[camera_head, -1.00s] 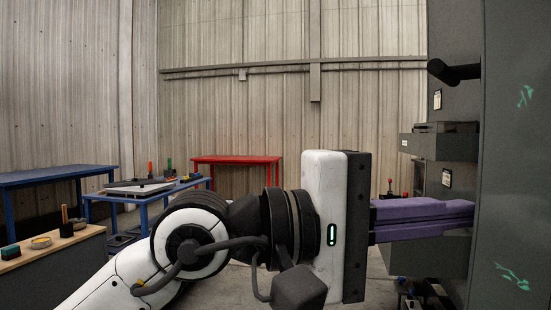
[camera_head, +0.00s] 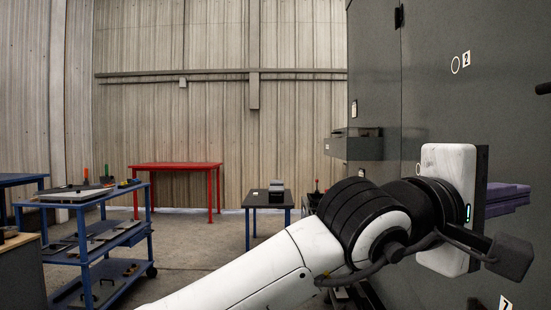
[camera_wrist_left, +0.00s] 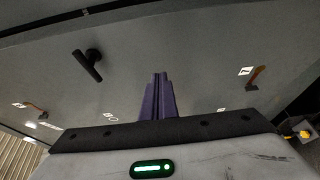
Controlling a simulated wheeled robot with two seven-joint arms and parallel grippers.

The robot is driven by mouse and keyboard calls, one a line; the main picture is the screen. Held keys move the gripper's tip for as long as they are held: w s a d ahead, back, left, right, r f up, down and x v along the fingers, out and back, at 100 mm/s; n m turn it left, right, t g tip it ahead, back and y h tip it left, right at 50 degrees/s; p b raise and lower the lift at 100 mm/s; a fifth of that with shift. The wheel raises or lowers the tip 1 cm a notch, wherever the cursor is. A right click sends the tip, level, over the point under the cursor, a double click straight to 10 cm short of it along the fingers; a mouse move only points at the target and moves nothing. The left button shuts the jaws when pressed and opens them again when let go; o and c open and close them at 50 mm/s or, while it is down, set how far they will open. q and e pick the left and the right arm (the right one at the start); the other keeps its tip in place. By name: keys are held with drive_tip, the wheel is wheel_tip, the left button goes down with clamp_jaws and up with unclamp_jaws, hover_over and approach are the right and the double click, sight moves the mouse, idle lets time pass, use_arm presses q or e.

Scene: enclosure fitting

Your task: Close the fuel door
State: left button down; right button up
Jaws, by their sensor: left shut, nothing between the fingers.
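A tall dark grey enclosure (camera_head: 435,100) fills the right of the head view, with a vertical seam and a hinge near its left part. A black handle (camera_head: 542,88) shows at the right edge, and in the wrist view a black handle (camera_wrist_left: 88,65) stands out from the grey face. No label I can read names the fuel door, so I cannot tell which panel it is. My left gripper (camera_head: 526,192) has purple fingers, shut and empty, pointing right in front of the enclosure face. The fingers also show in the left wrist view (camera_wrist_left: 158,97); contact is unclear. My right gripper is not in view.
A grey box (camera_head: 355,146) juts from the enclosure's left side. A red table (camera_head: 176,165), a small dark table (camera_head: 267,199) and a blue cart (camera_head: 85,235) stand behind to the left. Small orange-brown handles (camera_wrist_left: 256,77) sit on the enclosure. Open floor lies between.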

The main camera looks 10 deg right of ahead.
use_arm(q)
drive_tip(key=shift+d, duration=0.15)
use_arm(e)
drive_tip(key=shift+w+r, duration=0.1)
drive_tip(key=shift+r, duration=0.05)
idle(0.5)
use_arm(q)
drive_tip(key=s+a+b, duration=0.4)
drive_tip(key=s+a, duration=0.4)
drive_tip(key=shift+a, duration=0.2)
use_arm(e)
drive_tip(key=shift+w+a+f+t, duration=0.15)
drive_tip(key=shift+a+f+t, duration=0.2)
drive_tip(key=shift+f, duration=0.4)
